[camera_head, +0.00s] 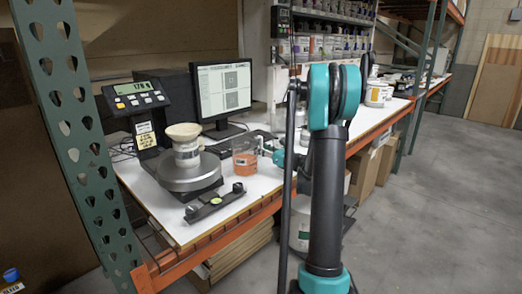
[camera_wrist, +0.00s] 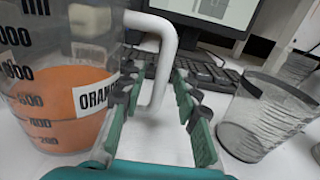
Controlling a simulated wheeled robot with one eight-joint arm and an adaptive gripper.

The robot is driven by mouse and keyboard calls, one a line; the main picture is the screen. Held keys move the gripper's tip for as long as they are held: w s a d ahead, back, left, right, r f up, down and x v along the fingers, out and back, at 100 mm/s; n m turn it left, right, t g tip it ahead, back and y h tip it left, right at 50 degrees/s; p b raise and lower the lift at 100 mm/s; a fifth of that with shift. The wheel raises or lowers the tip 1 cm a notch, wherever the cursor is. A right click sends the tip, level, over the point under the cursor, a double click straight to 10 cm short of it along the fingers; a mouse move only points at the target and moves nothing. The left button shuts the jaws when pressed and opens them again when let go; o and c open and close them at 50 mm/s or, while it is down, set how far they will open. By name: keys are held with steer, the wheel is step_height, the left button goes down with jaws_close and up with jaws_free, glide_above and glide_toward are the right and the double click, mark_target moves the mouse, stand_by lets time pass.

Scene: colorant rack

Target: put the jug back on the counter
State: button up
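The jug (camera_head: 245,161) is clear with a white handle and orange liquid inside. It is upright at the counter (camera_head: 226,185), right of the round scale; its base looks to be on the white top. In the wrist view the jug (camera_wrist: 60,104) fills the left side, with black markings and an "ORAN…" label. My gripper (camera_head: 275,157) is at the jug's right side. In the wrist view my gripper (camera_wrist: 157,92) is open, its green fingers on either side of the handle, with visible gaps between handle and fingers.
A scale with a pale bowl (camera_head: 183,133) stands left of the jug. A black bar-shaped tool (camera_head: 214,203) lies at the front edge. A monitor (camera_head: 222,90) and keyboard (camera_wrist: 205,72) are behind. A clear ribbed cup (camera_wrist: 262,118) stands right of my fingers.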

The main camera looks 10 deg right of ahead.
steer(key=v, duration=1.2)
